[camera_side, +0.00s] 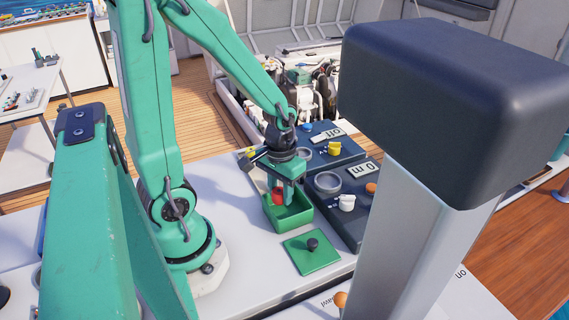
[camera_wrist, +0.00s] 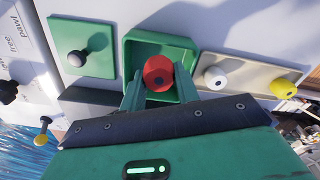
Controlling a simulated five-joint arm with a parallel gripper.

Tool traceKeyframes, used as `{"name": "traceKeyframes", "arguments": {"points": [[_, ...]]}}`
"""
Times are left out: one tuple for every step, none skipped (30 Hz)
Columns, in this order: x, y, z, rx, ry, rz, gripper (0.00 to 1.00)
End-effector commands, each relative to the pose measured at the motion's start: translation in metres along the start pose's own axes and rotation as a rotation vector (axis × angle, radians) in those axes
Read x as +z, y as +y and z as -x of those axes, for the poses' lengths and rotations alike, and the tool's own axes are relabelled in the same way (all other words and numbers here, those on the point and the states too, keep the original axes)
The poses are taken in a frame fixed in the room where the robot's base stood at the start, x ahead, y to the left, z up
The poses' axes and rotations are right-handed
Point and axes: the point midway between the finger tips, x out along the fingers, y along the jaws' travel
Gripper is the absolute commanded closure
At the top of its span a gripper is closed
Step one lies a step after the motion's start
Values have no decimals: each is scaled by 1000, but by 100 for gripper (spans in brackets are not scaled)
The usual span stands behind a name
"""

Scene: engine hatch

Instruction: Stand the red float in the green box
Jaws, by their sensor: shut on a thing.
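The red float (camera_side: 278,196) shows between the fingers at the mouth of the green box (camera_side: 290,222). My gripper (camera_side: 281,188) points down over the box and is shut on the float.
A green lid (camera_side: 312,262) with a black knob lies in front of the box. To the right are dark panels (camera_side: 352,222) with a white knob (camera_side: 346,202), a yellow knob (camera_side: 334,148) and an orange knob (camera_side: 371,188). A large dark block on a post (camera_side: 450,110) stands in the foreground.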

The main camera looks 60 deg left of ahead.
Motion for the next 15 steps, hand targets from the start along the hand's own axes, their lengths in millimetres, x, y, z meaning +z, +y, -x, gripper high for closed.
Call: {"name": "traceKeyframes", "arguments": {"points": [[0,0,0,0,1,0,93],[-1,0,0,0,1,0,93],[-1,0,0,0,1,0,93],[-1,0,0,0,1,0,93],[0,0,0,0,1,0,93],[0,0,-1,0,1,0,93],[0,0,-2,0,0,0,93],[0,0,-3,0,0,0,93],[0,0,-6,0,-1,0,93],[0,0,-8,-1,-3,0,93],[0,0,-10,-1,-3,0,93],[0,0,-13,-1,-3,0,93],[0,0,-16,-1,-4,0,93],[0,0,-19,-1,-4,0,93],[0,0,-23,-1,-4,0,93]]}}
